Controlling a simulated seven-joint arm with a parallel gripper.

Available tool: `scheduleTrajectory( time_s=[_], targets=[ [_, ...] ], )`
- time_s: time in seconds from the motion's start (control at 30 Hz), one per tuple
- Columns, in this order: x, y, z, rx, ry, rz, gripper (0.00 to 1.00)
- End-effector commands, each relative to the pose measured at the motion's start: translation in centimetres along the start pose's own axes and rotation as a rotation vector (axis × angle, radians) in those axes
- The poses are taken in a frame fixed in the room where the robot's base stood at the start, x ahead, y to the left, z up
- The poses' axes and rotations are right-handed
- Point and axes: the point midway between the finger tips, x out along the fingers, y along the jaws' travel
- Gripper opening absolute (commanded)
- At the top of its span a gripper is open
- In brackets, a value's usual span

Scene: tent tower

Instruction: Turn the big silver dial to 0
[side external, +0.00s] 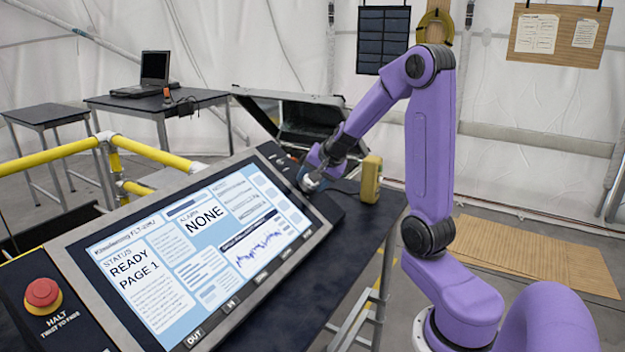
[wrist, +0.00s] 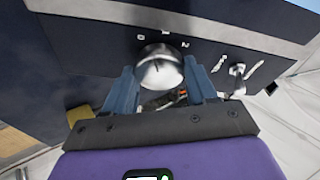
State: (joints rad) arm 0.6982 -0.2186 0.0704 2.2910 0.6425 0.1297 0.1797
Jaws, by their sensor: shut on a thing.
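The big silver dial (wrist: 161,73) sits on a dark panel in the wrist view, with small white marks around its far side; one looks like a 0 and one like a 2. A thin dark line shows on the dial's face, but which mark it points at is hard to tell. My gripper (wrist: 160,66) has one blue finger on each side of the dial and is shut on it. In the side external view my gripper (side external: 313,178) is at the console's far right corner, and it mostly hides the dial there.
A small silver switch (wrist: 237,78) stands right of the dial. The console's screen (side external: 200,255) reads READY, PAGE 1 and NONE. A red HALT button (side external: 43,292) is at the near left. A yellow box (side external: 371,181) stands close beside my gripper, and an open case (side external: 300,120) lies behind.

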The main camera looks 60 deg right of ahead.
Motion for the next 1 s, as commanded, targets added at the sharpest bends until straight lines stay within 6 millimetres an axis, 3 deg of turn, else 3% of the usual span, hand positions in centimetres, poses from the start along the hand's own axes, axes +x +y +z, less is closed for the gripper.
scheduleTrajectory(
  time_s=[0.5,1.0],
  targets=[
    [-0.02,0.05,0.09,-0.22,0.008,-0.05,0.26],
    [0.0,0.09,0.14,-0.289,0.01,-0.064,0.26]
  ],
)
